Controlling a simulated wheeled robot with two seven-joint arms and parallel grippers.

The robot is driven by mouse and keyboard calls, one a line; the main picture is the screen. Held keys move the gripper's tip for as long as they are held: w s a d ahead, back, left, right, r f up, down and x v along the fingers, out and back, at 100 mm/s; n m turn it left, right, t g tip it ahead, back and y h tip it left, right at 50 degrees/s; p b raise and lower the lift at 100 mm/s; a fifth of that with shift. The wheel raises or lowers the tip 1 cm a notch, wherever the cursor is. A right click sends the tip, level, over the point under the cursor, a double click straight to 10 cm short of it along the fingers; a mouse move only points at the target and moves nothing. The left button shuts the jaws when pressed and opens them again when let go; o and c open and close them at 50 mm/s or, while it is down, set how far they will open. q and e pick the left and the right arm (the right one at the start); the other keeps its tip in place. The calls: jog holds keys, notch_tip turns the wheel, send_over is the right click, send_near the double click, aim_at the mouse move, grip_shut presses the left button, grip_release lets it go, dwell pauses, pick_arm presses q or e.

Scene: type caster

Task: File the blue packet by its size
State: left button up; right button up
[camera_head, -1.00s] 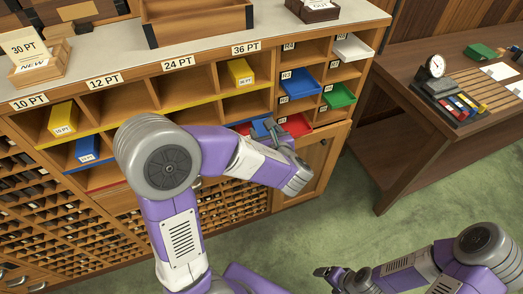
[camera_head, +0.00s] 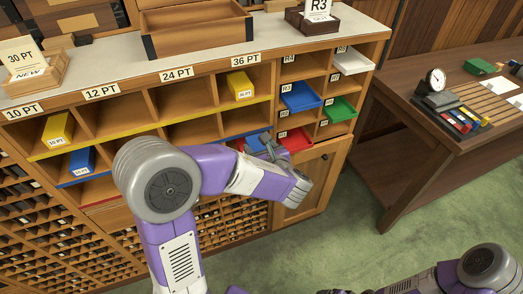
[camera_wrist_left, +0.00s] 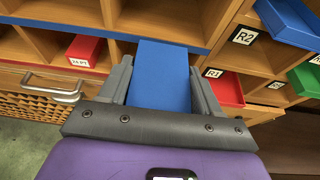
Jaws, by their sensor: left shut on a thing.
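My left gripper (camera_head: 264,146) is shut on a blue packet (camera_wrist_left: 163,75), which lies between its two fingers in the left wrist view. The packet also shows in the head view (camera_head: 254,141), at the front of the cabinet below the 36 PT label (camera_head: 245,59). Its far end overlaps the blue-edged shelf lip in the wrist view; I cannot tell whether it is inside a compartment. No size mark on it is readable. Another blue packet (camera_head: 82,161) lies in the blue-edged row at left. Of my right gripper only a dark bit may show at the bottom edge.
Yellow packets (camera_head: 58,128) (camera_head: 239,84) lie in the upper row. A red packet (camera_wrist_left: 83,51) marked 24 PT lies lower. Right of the held packet, a red tray (camera_head: 296,140), a blue tray (camera_head: 300,99) and a green tray (camera_head: 339,109) stick out. A desk stands at right.

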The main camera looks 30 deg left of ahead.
aim_at(243, 122)
pick_arm(q)
jog(key=shift+w+a+r, duration=0.1)
jog(key=shift+w+a, duration=1.3)
jog(key=shift+a, duration=0.2)
jog(key=shift+w+a+p, duration=0.1)
jog(key=shift+w+a, duration=1.1)
jog(key=shift+a, duration=0.2)
jog(key=shift+w+a+p, duration=0.1)
jog(key=shift+w+a, duration=1.1)
jog(key=shift+a, duration=0.25)
jog(key=shift+w+a+p, duration=0.1)
jog(key=shift+w+a, duration=1.1)
jog(key=shift+a, duration=0.2)
dwell(1.2)
jog(key=o, duration=1.5)
jog(key=shift+o, duration=0.9)
jog(key=shift+s, duration=0.1)
